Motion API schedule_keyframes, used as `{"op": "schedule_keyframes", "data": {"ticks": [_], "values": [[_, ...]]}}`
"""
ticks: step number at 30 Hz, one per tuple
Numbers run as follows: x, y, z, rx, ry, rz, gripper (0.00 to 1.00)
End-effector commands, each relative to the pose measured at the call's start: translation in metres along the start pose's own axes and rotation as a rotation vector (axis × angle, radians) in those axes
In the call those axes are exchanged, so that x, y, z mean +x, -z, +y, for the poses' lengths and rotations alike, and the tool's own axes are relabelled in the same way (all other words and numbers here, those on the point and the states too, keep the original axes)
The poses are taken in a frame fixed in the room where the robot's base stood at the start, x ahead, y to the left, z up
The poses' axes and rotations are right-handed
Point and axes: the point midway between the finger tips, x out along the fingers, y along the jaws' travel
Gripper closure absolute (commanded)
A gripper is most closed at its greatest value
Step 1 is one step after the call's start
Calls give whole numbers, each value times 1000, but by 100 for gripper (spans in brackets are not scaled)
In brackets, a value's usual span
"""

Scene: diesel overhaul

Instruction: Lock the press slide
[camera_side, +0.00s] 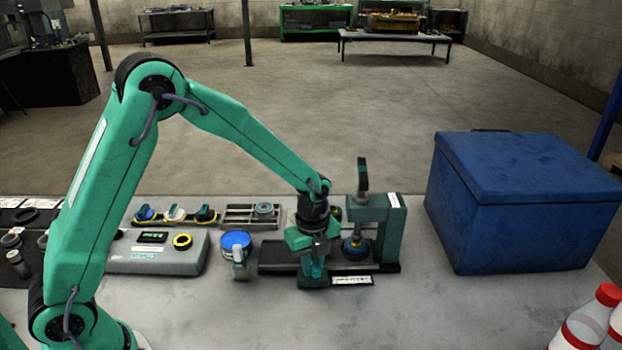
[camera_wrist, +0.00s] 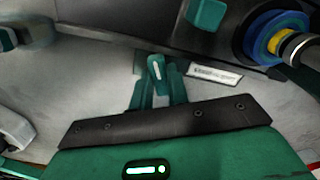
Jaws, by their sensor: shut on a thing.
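The press (camera_side: 388,230) stands on the bench with its black lever (camera_side: 362,175) upright. Its dark slide base (camera_side: 275,262) runs out to the left, and it shows along the top of the wrist view (camera_wrist: 110,35). My gripper (camera_side: 313,275) points down at the front edge of this base. In the wrist view my gripper (camera_wrist: 156,98) is shut on a small green lock handle (camera_wrist: 155,68) with a white stripe. The handle's lower part is hidden between the fingers. A blue and yellow part (camera_side: 355,248) sits under the press ram; it also shows in the wrist view (camera_wrist: 272,38).
A white label (camera_side: 352,281) lies right of my gripper. A blue-topped can (camera_side: 237,242) and a small bottle (camera_side: 239,265) stand to the left. A grey device (camera_side: 155,255) is further left. A large blue box (camera_side: 520,200) stands right of the press.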

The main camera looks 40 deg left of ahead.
Motion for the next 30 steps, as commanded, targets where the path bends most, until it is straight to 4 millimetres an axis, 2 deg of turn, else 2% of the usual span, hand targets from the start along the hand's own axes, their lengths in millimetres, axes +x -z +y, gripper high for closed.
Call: {"op": "schedule_keyframes", "data": {"ticks": [7, 22, 30], "values": [[-1, 0, 0, 161, 0, 0, 100], [-1, 0, 0, 203, 0, 0, 100], [-1, 0, 0, 368, 0, 0, 100]]}}
